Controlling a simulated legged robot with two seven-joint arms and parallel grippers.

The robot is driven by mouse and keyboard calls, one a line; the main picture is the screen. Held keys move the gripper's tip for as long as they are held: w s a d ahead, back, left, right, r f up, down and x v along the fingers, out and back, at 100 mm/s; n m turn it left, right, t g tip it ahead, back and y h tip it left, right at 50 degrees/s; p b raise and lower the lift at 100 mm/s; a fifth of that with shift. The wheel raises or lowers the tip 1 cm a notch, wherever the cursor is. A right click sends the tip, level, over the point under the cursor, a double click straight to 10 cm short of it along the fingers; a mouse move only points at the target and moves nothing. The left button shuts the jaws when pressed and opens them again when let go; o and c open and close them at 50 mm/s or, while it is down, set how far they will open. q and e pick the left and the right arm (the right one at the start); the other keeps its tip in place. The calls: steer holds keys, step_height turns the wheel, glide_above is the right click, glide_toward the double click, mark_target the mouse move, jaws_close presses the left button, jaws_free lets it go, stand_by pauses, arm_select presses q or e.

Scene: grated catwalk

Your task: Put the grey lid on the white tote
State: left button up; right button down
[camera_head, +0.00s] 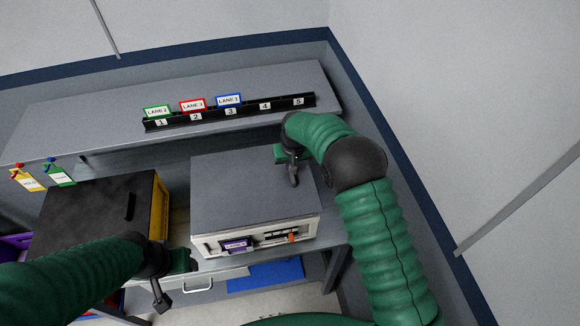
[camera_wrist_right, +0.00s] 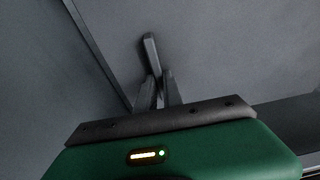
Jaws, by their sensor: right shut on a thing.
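The grey lid (camera_head: 240,195) lies over the top of the white tote (camera_head: 213,246) in the head view. Its front edge lines up closely with the tote's rim; I cannot tell whether it rests fully or sits slightly above. My right gripper (camera_head: 293,178) is over the lid's right part, shut on its dark handle. The right wrist view shows the handle (camera_wrist_right: 150,52) between the fingertips (camera_wrist_right: 155,88). My left gripper (camera_head: 162,292) hangs low, left of and in front of the tote, apart from it; its finger gap is not clear.
A yellow tote (camera_head: 159,212) with a black lid (camera_head: 95,215) stands to the left. Behind is a shelf (camera_head: 70,115) with a numbered rail (camera_head: 230,113) and lane cards. A blue panel (camera_head: 265,276) lies below the tote. A wall rises on the right.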

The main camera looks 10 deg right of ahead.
steer(key=shift+a, duration=0.9)
steer(key=shift+d, duration=0.5)
steer(key=shift+s+d, duration=0.1)
steer(key=shift+d, duration=0.35)
arm_select(q)
steer(key=shift+a+f, duration=0.25)
steer(key=shift+a, duration=0.5)
arm_select(e)
steer(key=shift+a+r, duration=0.1)
steer(key=shift+a, duration=0.4)
arm_select(q)
steer(key=shift+d, duration=0.35)
arm_select(e)
steer(key=shift+d, duration=0.25)
arm_select(q)
steer(key=shift+a, duration=0.25)
arm_select(e)
steer(key=shift+a, duration=0.25)
arm_select(q)
steer(key=shift+d+f+b, duration=0.15)
steer(key=shift+f+b, duration=0.05)
steer(key=shift+b, duration=0.15)
arm_select(e)
steer(key=shift+f, duration=0.2)
